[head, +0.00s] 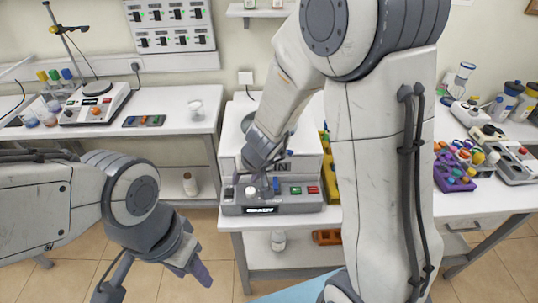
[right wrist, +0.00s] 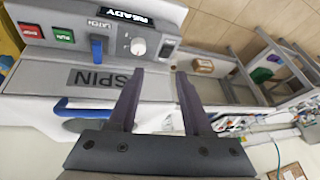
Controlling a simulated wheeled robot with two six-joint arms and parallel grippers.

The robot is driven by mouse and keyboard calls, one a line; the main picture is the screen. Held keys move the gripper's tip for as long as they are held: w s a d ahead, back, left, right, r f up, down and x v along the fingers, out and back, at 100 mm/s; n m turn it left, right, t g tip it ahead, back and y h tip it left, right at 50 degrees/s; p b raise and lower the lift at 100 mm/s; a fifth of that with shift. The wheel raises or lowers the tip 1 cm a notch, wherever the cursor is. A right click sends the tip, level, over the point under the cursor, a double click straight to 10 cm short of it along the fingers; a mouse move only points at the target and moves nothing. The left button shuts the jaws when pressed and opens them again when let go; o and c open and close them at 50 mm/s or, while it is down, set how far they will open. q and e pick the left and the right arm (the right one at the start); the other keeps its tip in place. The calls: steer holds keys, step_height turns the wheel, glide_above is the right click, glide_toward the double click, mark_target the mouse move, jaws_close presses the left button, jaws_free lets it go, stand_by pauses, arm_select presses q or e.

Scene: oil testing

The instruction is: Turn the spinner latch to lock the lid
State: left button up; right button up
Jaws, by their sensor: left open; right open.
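The spinner (head: 230,160) is a white box with a grey front panel on the middle table, partly hidden behind my right arm. Its lid (right wrist: 160,90) appears down. The blue latch (right wrist: 97,50), under a LATCH label, stands upright on the panel in the right wrist view; it also shows in the head view (head: 276,186). My right gripper (right wrist: 161,74) is open and empty above the spinner. Its fingers point toward the panel, beside the white knob (right wrist: 138,46) and apart from the latch. My left gripper (head: 197,274) is open and empty, low in front of the tables.
The panel has a READY display (right wrist: 125,16), a green button (right wrist: 64,36) and a red button (right wrist: 31,30). A blue handle (right wrist: 75,105) lies near the lid. A purple rack (head: 455,172) with colored caps stands right. A grey device (head: 95,104) and bottles stand left.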

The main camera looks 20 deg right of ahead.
mark_target(275, 182)
steer(key=w+d+m+h+p, duration=0.1)
steer(key=d+m+h+p, duration=0.15)
steer(key=d, duration=0.65)
steer(key=shift+g, duration=0.4)
steer(key=b+x, duration=0.3)
steer(key=x, duration=0.2)
steer(key=b+x, duration=0.4)
steer(key=x, duration=0.1)
steer(key=shift+s+d+f, duration=0.1)
steer(key=shift+d, duration=0.1)
steer(key=shift+w+d+f+b, duration=0.1)
steer(key=shift+w+f+b, duration=0.2)
steer(key=shift+f+b, duration=0.25)
arm_select(q)
step_height(275, 182, down, 4)
steer(key=shift+r, duration=0.1)
arm_select(e)
jaws_close()
